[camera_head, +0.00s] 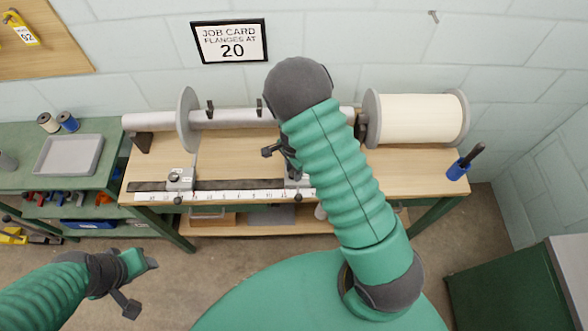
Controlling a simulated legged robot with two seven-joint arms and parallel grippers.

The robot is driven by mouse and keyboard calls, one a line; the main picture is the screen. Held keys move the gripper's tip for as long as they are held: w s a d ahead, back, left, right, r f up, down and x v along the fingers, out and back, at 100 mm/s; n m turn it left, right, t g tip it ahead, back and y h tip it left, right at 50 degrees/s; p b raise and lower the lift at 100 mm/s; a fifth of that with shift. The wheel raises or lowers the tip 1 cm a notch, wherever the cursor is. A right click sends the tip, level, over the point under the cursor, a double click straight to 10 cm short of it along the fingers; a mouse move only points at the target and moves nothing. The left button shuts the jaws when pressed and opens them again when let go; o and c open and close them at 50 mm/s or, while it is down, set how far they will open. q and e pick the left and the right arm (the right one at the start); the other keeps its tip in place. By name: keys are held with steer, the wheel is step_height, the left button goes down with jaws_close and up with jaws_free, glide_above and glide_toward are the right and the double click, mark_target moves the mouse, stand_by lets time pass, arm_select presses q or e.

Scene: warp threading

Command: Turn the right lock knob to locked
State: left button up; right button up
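My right arm crosses the bench, and its dark gripper (281,160) hangs just above the right carriage (297,183). Its fingers look spread apart, with nothing visible between them. The right carriage is a grey block on the scale rail, partly hidden by the gripper and green forearm. A dark knob (298,203) shows at its front edge; its lock setting is too small to read. The matching left carriage (181,179) stands on the rail to the left. My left gripper (141,284) is open and empty, low at the left, in front of the bench.
A grey shaft (232,119) with a flange disc (187,120) runs along the back of the bench, with a cream roll (415,118) at right. A card (231,42) reads flanges at 20.

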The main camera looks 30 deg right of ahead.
steer(key=o, duration=0.4)
step_height(320, 180, up, 17)
steer(key=shift+w+f+p, duration=0.15)
steer(key=shift+p, duration=0.15)
steer(key=s+a+n+t, duration=0.2)
steer(key=s+a+n, duration=0.5)
steer(key=n, duration=1)
steer(key=s+r, duration=0.1)
steer(key=s, duration=0.2)
steer(key=shift+a+n+t, duration=0.3)
steer(key=shift+a+n, duration=0.1)
